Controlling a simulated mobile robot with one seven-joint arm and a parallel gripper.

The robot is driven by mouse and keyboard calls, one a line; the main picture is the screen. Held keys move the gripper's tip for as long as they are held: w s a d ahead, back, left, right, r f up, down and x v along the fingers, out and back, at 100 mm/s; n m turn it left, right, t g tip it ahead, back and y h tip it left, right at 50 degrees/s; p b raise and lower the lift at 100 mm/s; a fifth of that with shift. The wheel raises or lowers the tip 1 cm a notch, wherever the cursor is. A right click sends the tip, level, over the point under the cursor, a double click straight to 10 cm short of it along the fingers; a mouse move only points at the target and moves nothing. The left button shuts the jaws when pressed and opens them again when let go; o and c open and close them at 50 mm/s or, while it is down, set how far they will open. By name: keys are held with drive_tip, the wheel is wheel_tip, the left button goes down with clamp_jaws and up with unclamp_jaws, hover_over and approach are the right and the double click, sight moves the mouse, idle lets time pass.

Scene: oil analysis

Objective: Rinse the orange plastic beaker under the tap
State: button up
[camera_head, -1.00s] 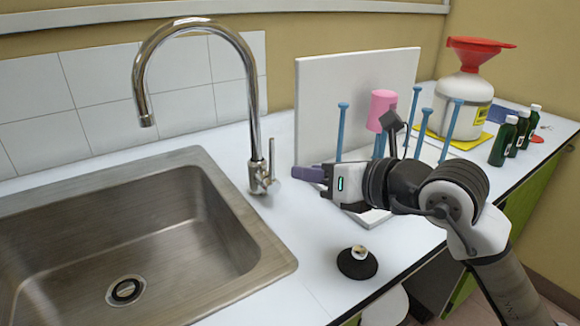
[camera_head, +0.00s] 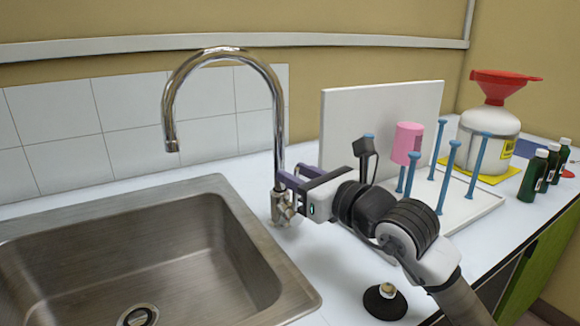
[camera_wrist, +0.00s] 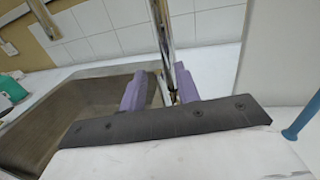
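The chrome tap (camera_head: 279,120) stands behind the sink's right end, its spout (camera_head: 172,135) over the basin. No water shows. My gripper (camera_head: 284,190) is at the tap's lower column, near its valve body (camera_head: 283,210). In the wrist view my gripper's two purple fingers (camera_wrist: 160,78) are apart, with the chrome column (camera_wrist: 164,35) showing between them; I cannot tell whether they touch it. No clearly orange beaker is in view. A pink beaker (camera_head: 407,143) hangs upside down on a blue peg of the white drying rack (camera_head: 375,110).
The steel sink (camera_head: 235,190) fills the left front. A black round-based object (camera_head: 385,301) stands on the counter below my arm. A white jug with a red funnel (camera_head: 505,85) and several dark green bottles (camera_head: 533,175) stand at right.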

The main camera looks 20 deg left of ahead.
drive_tip(key=shift+x, duration=1.35)
clamp_jaws()
